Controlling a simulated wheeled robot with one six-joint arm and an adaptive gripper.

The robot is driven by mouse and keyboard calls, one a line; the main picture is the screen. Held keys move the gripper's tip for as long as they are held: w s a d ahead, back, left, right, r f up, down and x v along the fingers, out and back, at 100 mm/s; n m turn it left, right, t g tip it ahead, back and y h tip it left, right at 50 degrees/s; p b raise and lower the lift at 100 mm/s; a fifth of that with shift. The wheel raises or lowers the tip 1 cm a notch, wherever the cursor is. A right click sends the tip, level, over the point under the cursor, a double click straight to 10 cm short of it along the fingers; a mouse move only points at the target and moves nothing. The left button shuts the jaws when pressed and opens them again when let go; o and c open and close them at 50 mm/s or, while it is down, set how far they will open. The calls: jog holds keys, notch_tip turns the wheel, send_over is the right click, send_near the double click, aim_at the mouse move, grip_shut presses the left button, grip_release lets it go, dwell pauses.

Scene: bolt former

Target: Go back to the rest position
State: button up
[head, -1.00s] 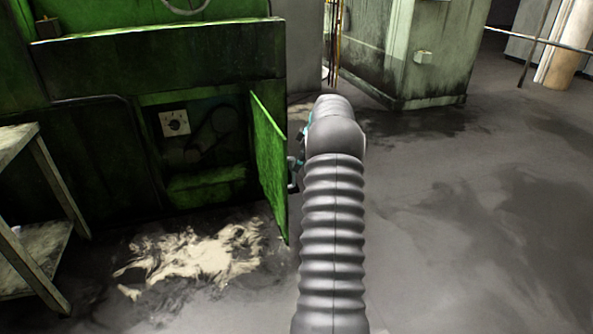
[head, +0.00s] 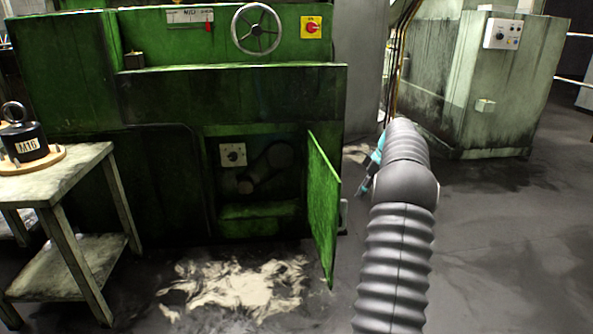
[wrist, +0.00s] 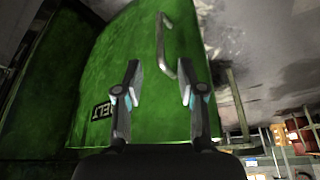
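My arm reaches forward at the right of the head view, to the right of the green machine's open door (head: 323,205). My gripper (wrist: 159,75) shows in the wrist view with its two fingers spread apart and nothing between them. Beyond the fingers is the green door's face (wrist: 125,60) with its metal handle (wrist: 164,48). The handle appears near the fingertips, but I see no finger closed on it. In the head view my gripper is mostly hidden behind my arm.
The green machine (head: 230,95) has a handwheel (head: 256,29) and a red-yellow switch (head: 312,27). A table (head: 75,170) holding a black weight (head: 22,141) stands at left. A pale cabinet (head: 500,90) stands at right. A pale spill (head: 240,285) lies on the floor. Floor at right is clear.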

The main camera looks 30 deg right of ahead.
notch_tip(320, 180, down, 5)
jog(key=s+m, duration=0.2)
jog(key=m, duration=0.4)
jog(key=s+a+m+g, duration=0.2)
jog(key=s+a+m, duration=0.15)
jog(key=a, duration=0.25)
jog(key=s+a+r+t+h+p, duration=0.1)
jog(key=s+a+r, duration=0.5)
jog(key=a, duration=0.7)
jog(key=s+a+r+n+t+p, duration=0.1)
jog(key=s+a+r+p, duration=0.3)
jog(key=s+a+r, duration=0.3)
jog(key=s+a+r+n+t+h+p, duration=0.1)
jog(key=s+a+r, duration=0.5)
jog(key=s+a, duration=0.6)
jog(key=a+t+p, duration=0.1)
jog(key=a, duration=0.8)
jog(key=shift+r+h, duration=0.15)
jog(key=shift+h, duration=0.15)
jog(key=shift+o, duration=0.3)
jog(key=shift+d+n, duration=0.1)
jog(key=shift+n, duration=0.15)
